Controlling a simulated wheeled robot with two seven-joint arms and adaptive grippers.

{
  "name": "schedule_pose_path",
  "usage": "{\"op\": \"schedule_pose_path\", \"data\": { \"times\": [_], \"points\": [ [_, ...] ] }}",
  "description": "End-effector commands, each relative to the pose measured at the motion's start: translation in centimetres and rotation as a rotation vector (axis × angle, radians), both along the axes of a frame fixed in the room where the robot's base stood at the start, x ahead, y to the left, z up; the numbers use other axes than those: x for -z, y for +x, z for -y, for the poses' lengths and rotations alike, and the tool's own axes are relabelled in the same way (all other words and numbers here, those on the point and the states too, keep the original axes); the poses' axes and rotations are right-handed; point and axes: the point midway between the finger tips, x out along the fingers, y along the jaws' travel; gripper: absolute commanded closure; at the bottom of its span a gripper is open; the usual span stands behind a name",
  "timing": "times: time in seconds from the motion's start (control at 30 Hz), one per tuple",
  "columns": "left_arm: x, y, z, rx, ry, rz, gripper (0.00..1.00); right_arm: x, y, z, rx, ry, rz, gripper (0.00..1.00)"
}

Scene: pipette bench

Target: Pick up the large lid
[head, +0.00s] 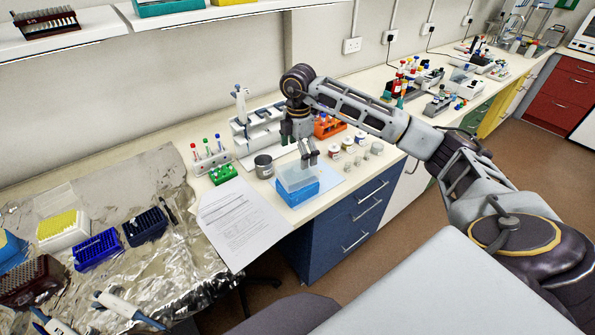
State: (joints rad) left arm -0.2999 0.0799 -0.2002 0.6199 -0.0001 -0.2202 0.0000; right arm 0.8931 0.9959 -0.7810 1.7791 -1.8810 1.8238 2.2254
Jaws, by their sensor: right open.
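A blue box (292,193) stands on a pale blue mat (331,176) near the bench's front edge. A large clear, whitish lid (296,178) sits on top of the box. My right gripper (309,158) points down just above the back of the lid, its fingers apart and nothing seen between them. I cannot tell whether the fingertips touch the lid. My left gripper is not in view.
A grey metal cup (264,166) stands left of the lid. Small jars (347,143) stand to the right, an orange rack (327,126) and a pipette stand (258,128) behind. Paper sheets (243,222) overhang the bench edge. Foil with tip racks (97,249) covers the left.

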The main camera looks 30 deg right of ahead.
Motion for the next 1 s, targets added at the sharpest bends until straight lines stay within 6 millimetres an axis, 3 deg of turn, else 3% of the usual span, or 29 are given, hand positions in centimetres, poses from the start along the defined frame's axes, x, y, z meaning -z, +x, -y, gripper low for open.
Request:
{"op": "schedule_pose_path", "data": {
  "times": [0.63, 1.0],
  "points": [
    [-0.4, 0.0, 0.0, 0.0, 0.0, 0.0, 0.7, 1.4, 0.0, -0.1, 0.0, 0.001, -0.001, 0.0],
    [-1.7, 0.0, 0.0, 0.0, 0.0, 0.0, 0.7, 5.0, 0.0, -0.3, 0.001, 0.0, -0.001, 0.0]
  ]
}}
